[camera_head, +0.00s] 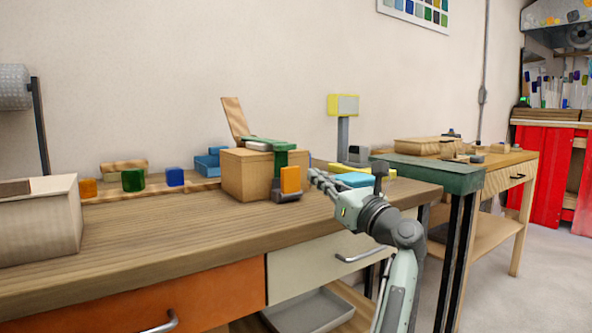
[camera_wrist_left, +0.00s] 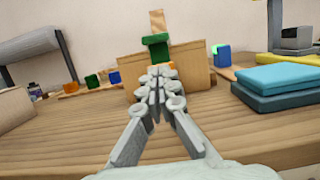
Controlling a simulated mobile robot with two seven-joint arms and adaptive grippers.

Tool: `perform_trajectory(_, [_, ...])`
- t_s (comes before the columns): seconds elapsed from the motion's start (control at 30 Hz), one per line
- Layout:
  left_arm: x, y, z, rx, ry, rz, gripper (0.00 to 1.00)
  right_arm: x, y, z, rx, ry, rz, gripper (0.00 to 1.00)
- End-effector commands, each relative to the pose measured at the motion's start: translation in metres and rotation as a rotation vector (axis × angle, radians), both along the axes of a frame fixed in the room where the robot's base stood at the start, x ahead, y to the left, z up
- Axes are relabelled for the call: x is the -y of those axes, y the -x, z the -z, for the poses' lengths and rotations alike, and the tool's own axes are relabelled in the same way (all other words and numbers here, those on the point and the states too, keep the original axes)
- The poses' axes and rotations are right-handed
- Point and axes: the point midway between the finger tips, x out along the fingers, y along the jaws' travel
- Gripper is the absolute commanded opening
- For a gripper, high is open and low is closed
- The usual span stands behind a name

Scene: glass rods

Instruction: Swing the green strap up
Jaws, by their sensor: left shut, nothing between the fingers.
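The green strap (camera_head: 281,158) lies across the top of a wooden box (camera_head: 246,176) and hangs down its front face in the head view. In the left wrist view the strap (camera_wrist_left: 156,50) shows upright in front of the box, its lower part hidden behind my fingers. My left gripper (camera_head: 314,176) is shut and empty, just right of the strap's lower end and an orange block (camera_head: 290,180). In the wrist view my gripper (camera_wrist_left: 157,78) points at the strap; I cannot tell if they touch. My right gripper is out of view.
A wooden panel (camera_head: 235,119) stands tilted up behind the box. Blue cases (camera_head: 353,180) lie close behind my gripper. Green (camera_head: 133,180) and blue (camera_head: 175,177) blocks stand left of the box. A pale box (camera_head: 38,222) is at far left; the front bench top is clear.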

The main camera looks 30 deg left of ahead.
Motion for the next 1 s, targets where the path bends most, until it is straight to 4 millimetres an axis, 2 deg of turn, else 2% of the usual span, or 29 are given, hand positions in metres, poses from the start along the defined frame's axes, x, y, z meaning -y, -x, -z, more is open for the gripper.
perform_trajectory(0.5, [-0.075, -0.030, -0.022, -0.002, -0.006, -0.002, 0.00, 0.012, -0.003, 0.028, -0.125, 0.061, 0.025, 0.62])
perform_trajectory(0.7, [-0.086, -0.035, -0.024, -0.002, -0.005, -0.001, 0.00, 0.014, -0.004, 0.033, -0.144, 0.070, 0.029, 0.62])
perform_trajectory(1.0, [-0.086, -0.035, -0.024, -0.002, -0.005, -0.001, 0.00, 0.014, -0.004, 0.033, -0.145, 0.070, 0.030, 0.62])
